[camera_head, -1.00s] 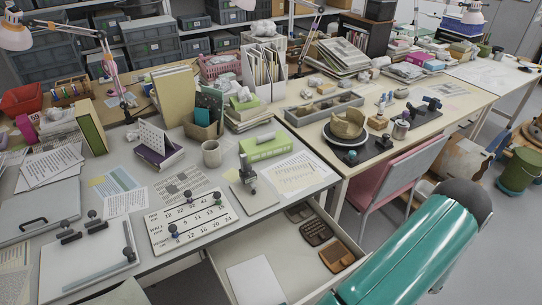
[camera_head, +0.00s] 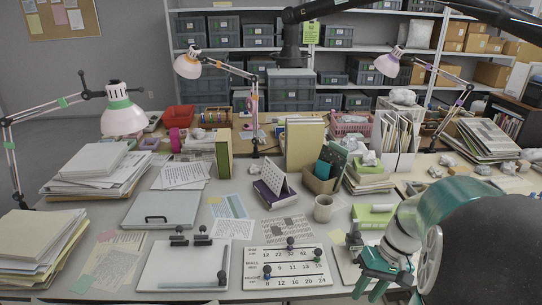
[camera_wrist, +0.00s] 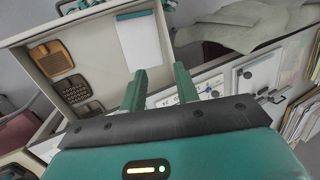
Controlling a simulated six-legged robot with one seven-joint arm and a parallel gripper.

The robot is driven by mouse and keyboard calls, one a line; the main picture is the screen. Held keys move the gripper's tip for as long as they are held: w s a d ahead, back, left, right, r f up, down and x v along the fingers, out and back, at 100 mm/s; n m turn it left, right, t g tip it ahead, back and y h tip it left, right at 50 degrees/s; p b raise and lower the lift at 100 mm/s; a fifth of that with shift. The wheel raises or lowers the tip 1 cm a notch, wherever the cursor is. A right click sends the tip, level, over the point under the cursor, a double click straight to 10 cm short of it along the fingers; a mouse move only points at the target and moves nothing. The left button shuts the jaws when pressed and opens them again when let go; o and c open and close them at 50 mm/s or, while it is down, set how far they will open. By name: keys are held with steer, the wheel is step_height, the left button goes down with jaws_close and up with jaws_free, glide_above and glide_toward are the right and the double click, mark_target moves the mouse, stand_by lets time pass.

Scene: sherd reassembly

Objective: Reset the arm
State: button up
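My gripper (camera_head: 368,288) is at the lower right of the head view, in front of the near desk's edge area, with its teal fingers pointing down. In the wrist view my gripper (camera_wrist: 160,70) shows two green fingers apart, with nothing between them. My teal and dark arm fills the lower right of the head view and hides part of the desk behind it. In the wrist view an open drawer (camera_wrist: 22,50) lies beyond the fingers, holding a white sheet (camera_wrist: 139,42), an orange-brown object (camera_wrist: 51,59) and a dark brown one (camera_wrist: 82,93).
Shelves (camera_head: 290,55) stand behind.

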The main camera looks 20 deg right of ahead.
steer(key=a+r+n+t+h, duration=0.1)
steer(key=a+r+t+h, duration=0.1)
steer(key=a+r, duration=0.4)
steer(key=a+r+n+t+h, duration=0.2)
steer(key=a+r+t, duration=0.2)
steer(key=a, duration=1)
step_height(320, 180, up, 2)
steer(key=shift+r+n, duration=0.25)
steer(key=shift+n, duration=0.05)
steer(key=shift+s, duration=0.15)
